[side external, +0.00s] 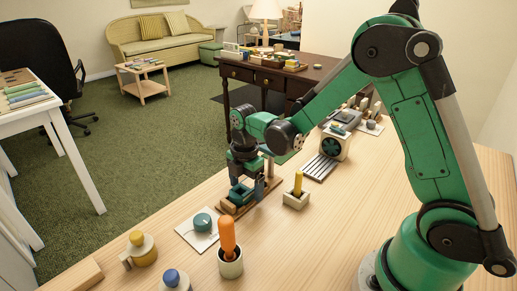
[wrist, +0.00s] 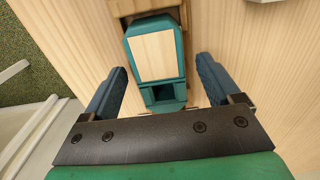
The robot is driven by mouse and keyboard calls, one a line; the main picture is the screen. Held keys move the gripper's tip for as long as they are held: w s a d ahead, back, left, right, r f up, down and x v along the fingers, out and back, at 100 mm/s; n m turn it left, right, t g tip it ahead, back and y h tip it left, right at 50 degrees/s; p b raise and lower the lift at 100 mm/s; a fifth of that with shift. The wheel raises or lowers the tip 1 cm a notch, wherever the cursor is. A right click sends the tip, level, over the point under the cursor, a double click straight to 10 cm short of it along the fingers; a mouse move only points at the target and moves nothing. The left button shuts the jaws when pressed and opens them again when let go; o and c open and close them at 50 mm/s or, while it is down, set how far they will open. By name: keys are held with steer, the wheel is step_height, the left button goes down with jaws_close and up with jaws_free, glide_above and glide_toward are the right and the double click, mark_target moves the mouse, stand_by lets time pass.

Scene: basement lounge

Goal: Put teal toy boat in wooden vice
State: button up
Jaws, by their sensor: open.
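The teal toy boat (wrist: 155,55) has a pale wood panel and a small square recess near its end. It lies between the two blue fingers of my gripper (wrist: 161,68) in the wrist view, with a gap on each side. In the side view my gripper (side external: 248,184) points down over the wooden vice (side external: 228,208). The boat shows there as teal (side external: 240,195) low at the vice, partly hidden by the fingers. Brown wood of the vice (wrist: 148,8) shows beyond the boat's far end. How deep the boat sits in the vice is hidden.
A teal knob on a white plate (side external: 205,222), an orange-handled tool in a cup (side external: 229,255) and a yellow-handled piece in a white block (side external: 297,193) stand nearby. A white fan box (side external: 335,145) stands behind.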

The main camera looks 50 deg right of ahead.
mark_target(246, 186)
step_height(246, 186, up, 11)
steer(key=s+a+r+m+t, duration=0.1)
steer(key=s+m+t, duration=0.6)
steer(key=m, duration=1.1)
steer(key=shift+s+a+r, duration=0.25)
steer(key=shift+s+a, duration=0.35)
steer(key=shift+s, duration=0.3)
steer(key=shift+c, duration=0.2)
